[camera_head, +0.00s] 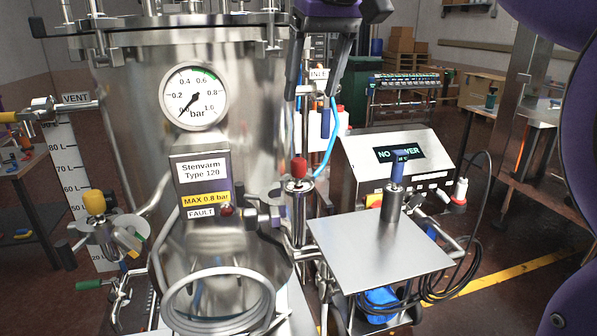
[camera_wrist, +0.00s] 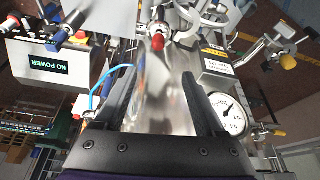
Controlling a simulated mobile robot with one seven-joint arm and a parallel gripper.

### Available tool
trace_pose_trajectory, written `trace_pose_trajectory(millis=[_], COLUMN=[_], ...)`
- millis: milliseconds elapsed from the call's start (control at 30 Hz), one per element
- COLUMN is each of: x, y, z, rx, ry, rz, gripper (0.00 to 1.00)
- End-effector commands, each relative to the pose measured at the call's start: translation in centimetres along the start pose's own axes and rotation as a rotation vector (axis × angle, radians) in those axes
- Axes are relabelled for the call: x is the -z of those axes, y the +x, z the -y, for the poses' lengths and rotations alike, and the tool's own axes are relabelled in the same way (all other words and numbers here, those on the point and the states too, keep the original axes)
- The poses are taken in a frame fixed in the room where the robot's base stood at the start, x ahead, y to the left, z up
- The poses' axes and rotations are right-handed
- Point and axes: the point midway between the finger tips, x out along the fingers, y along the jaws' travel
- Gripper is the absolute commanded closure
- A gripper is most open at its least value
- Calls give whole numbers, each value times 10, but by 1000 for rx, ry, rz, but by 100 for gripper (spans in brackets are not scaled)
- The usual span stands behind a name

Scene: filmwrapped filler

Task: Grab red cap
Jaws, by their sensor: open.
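The red cap (camera_head: 299,168) sits on top of a small upright metal cylinder (camera_head: 299,205) in front of the INLET sign, to the right of the big steel tank. In the wrist view the red cap (camera_wrist: 158,42) shows beyond the fingertips, roughly centred between them. My gripper (camera_head: 313,95) hangs above the cap with its two dark fingers pointing down, apart from it. In the wrist view my gripper (camera_wrist: 158,75) is open, with nothing between the fingers. The cap is fully visible in the head view.
The steel tank (camera_head: 120,110) with its pressure gauge (camera_head: 194,97) stands close on the left. A blue hose (camera_head: 330,140) runs beside the cap. On the right are a NO POWER control box (camera_head: 350,170) and a metal plate (camera_head: 375,248) with a blue-topped cylinder (camera_head: 396,170).

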Motion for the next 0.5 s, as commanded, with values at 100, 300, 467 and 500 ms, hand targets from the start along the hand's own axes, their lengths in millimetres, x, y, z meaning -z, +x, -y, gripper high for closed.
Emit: trace_pose_trajectory(millis=[100,300,467,500], x=[-2,-3,-2,-2], y=[18,63,96,102], z=[2,2,2,2], rx=[8,5,5,4], ry=[-2,-2,-3,-3], rz=[6,6,6,4], gripper=[28,28,28,28])
